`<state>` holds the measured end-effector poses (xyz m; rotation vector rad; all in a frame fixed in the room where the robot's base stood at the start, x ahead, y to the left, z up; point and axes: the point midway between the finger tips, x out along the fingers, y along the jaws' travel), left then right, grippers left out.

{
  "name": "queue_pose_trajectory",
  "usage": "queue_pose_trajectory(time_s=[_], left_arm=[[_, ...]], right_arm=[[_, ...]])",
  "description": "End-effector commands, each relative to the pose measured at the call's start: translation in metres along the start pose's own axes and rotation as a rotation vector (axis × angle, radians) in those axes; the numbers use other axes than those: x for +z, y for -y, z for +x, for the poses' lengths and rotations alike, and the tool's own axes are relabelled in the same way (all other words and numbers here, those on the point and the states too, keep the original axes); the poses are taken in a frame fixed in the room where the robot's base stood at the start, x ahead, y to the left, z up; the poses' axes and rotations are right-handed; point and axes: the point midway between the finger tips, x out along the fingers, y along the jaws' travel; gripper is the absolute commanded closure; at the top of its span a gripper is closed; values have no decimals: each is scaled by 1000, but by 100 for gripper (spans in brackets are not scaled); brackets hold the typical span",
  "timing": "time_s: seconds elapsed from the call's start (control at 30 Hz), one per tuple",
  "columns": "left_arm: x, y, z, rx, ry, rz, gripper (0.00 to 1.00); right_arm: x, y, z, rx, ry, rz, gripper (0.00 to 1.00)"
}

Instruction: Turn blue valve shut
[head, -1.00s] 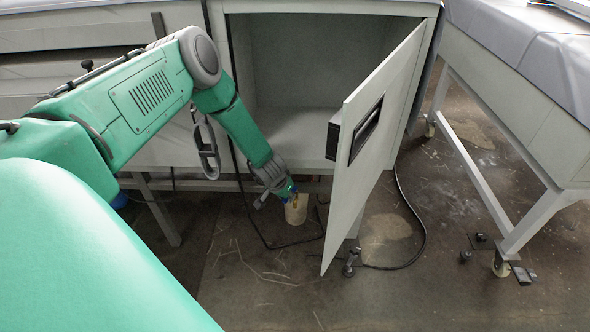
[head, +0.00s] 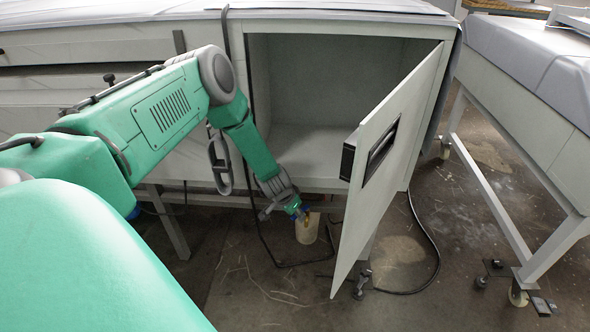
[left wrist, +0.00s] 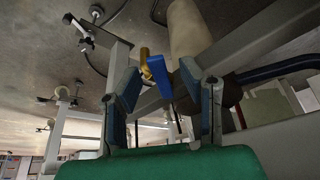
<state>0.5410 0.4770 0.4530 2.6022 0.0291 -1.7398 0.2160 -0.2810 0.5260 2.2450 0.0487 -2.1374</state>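The valve has a blue handle (left wrist: 157,76) and a brass-coloured part (left wrist: 145,62) in the left wrist view. In the head view the blue part (head: 306,208) is small, low under the cabinet and beside my left gripper (head: 292,209). In the left wrist view my left gripper (left wrist: 161,74) is open. Its two fingers stand apart, with the blue handle showing between and just beyond their tips. I cannot tell whether either finger touches it. My right gripper is in neither view.
A pale cylinder (head: 308,231) is just beyond the valve, and also shows in the left wrist view (left wrist: 188,28). The cabinet door (head: 375,190) hangs open to the right of my left arm. A black cable (head: 432,265) lies on the floor. A table (head: 535,110) stands at right.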

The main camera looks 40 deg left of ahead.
Motion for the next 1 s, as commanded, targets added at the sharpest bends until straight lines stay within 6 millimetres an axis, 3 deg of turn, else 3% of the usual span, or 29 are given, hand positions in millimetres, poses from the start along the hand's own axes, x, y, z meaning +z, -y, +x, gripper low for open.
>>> queue_pose_trajectory(time_s=[0.37,0.8,1.0], left_arm=[[-1,0,-9,0,-1,0,66],[-1,0,-88,3,-1,0,66],[-1,1,-111,3,0,0,66]], right_arm=[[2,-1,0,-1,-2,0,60],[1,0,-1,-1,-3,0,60],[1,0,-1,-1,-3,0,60]])
